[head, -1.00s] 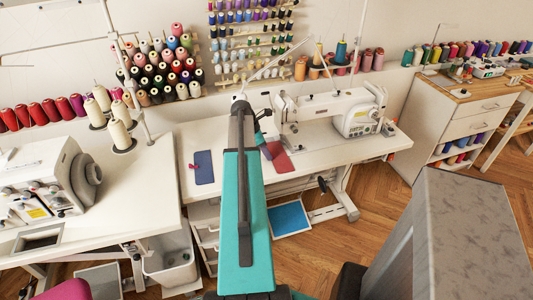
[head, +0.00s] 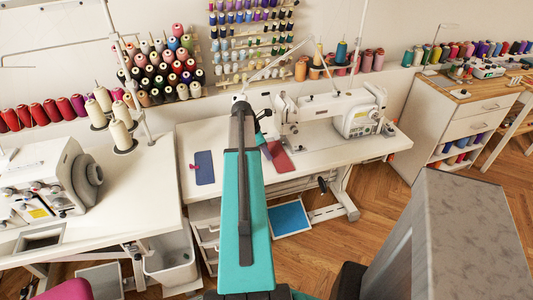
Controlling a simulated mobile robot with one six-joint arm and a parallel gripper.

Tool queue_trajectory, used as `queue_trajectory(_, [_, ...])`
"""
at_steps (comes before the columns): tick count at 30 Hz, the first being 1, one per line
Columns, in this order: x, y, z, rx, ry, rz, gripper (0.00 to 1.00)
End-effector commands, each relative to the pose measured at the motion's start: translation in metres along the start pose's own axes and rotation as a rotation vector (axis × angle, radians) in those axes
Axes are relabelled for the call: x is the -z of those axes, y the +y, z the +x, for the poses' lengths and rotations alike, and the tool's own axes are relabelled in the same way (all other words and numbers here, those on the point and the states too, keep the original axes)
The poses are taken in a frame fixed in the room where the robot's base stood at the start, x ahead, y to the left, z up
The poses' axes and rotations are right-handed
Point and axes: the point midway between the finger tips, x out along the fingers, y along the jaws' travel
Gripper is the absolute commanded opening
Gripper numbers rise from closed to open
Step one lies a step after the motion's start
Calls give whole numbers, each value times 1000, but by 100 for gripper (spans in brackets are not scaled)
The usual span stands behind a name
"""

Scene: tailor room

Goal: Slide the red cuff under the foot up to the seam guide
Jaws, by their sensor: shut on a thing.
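The red cuff (head: 280,160) lies flat on the white sewing table, just right of my arm and in front of the sewing machine's needle end (head: 285,112). My gripper (head: 262,124) is a small dark shape at the far end of my teal arm, mostly hidden by it. It is shut, at the cuff's far left side; the fingertips and the exact grip are hidden. The foot and the seam guide are too small to make out.
The white sewing machine (head: 353,112) stands at the back right of the table (head: 330,158). A dark blue piece (head: 204,168) with a small red clip lies left of my arm. An overlocker (head: 50,178) stands on the left table. Thread cones line the wall.

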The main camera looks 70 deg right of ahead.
Motion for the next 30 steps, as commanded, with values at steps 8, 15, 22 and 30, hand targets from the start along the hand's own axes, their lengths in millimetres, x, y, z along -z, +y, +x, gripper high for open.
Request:
queue_trajectory(8, [-6, -1, 2, 0, 0, 0, 0])
queue_trajectory(15, [-11, -1, 4, 0, 0, 0, 0])
queue_trajectory(22, [-16, -3, 6, 1, 0, 1, 0])
queue_trajectory(30, [-21, -3, 8, 1, 0, 1, 0])
